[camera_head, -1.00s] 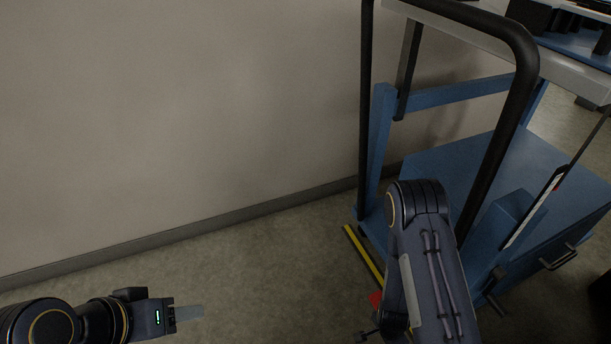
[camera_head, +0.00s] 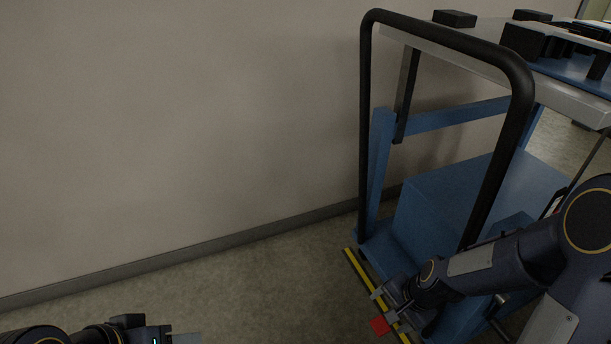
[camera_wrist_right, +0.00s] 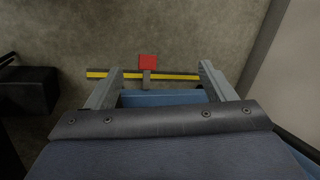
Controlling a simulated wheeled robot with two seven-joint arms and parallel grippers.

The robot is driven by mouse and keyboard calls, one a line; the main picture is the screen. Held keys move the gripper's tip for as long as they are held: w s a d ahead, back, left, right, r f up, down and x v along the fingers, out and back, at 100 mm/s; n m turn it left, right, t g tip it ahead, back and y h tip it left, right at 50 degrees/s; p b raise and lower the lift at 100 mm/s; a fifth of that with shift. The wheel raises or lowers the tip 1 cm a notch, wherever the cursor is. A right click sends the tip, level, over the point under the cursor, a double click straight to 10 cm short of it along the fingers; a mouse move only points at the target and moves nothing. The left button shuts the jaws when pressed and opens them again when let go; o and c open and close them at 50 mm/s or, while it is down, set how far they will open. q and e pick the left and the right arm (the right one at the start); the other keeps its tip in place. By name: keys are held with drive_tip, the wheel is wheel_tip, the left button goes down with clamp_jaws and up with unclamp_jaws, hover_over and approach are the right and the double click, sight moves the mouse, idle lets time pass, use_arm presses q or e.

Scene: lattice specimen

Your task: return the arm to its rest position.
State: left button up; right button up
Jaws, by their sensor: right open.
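My right arm (camera_head: 520,255) comes in from the right in the head view, in front of the blue cart. Its gripper (camera_head: 384,300) points to the left and down, low by the cart's near corner. In the right wrist view the two fingers of the right gripper (camera_wrist_right: 162,82) stand wide apart with nothing held between them. My left gripper (camera_head: 182,339) shows only in part at the bottom left edge of the head view. Its jaw opening cannot be made out.
The blue cart (camera_head: 470,195) with a black handle (camera_head: 445,38) stands at the right. A red pedal-like part (camera_head: 379,325) and a yellow-black strip (camera_head: 360,272) are low beside my right gripper. A plain wall (camera_head: 180,120) is behind; floor (camera_head: 250,290) left of the cart is clear.

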drive_tip(key=s+r+n+t+y, duration=0.1)
drive_tip(key=s+r+n+t, duration=0.2)
drive_tip(key=s+r+n, duration=0.95)
drive_tip(key=s+r+m+p, duration=0.3)
drive_tip(key=r+m+p, duration=0.1)
drive_tip(key=r+p, duration=3.2)
wheel_tip(320, 180, up, 7)
drive_tip(key=shift+d+r+p, duration=0.2)
drive_tip(key=shift+d+p, duration=0.15)
drive_tip(key=shift+d, duration=0.1)
